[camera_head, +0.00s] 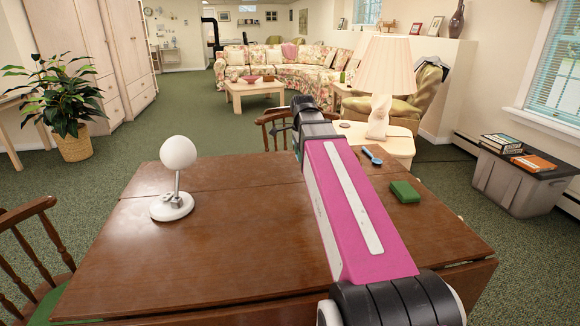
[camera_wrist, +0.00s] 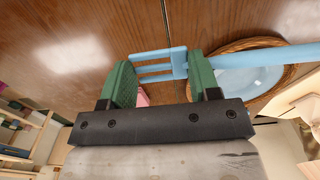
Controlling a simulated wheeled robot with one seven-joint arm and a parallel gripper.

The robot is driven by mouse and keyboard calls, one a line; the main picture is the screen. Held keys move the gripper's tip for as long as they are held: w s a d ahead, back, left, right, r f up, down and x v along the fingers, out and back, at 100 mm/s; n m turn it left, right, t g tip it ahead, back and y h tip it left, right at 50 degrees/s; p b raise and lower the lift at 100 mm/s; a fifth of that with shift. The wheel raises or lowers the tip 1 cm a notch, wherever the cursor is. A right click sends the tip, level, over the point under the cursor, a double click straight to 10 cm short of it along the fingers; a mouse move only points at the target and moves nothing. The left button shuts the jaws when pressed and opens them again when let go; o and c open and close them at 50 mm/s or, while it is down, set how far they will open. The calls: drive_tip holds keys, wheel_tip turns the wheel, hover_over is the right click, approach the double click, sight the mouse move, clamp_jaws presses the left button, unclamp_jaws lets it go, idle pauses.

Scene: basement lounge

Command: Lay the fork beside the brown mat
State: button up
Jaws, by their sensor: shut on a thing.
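In the wrist view, a light blue fork (camera_wrist: 178,63) lies across my gripper (camera_wrist: 162,80), which is shut on it between two green finger pads. The tines lie between the pads, and the handle runs past the right pad out of the picture. The brown mat (camera_wrist: 240,43) has a woven rim, with a pale blue plate (camera_wrist: 235,82) on it. The fork handle passes across them in the picture; its height above them is unclear. In the head view, my arm hides the mat and the fingertips.
The wooden table (camera_head: 235,235) holds a white ball-topped lamp (camera_head: 178,160), a green block (camera_head: 405,192) and a blue utensil (camera_head: 372,155). The table's left middle is clear. Chairs stand around it.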

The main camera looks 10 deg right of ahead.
hover_over(291, 171)
drive_tip(key=f, duration=0.6)
drive_tip(key=shift+s, duration=0.2)
drive_tip(key=shift+f, duration=2)
drive_tip(key=shift+f, duration=0.1)
drive_tip(key=o, duration=0.9)
wheel_tip(291, 171, up, 12)
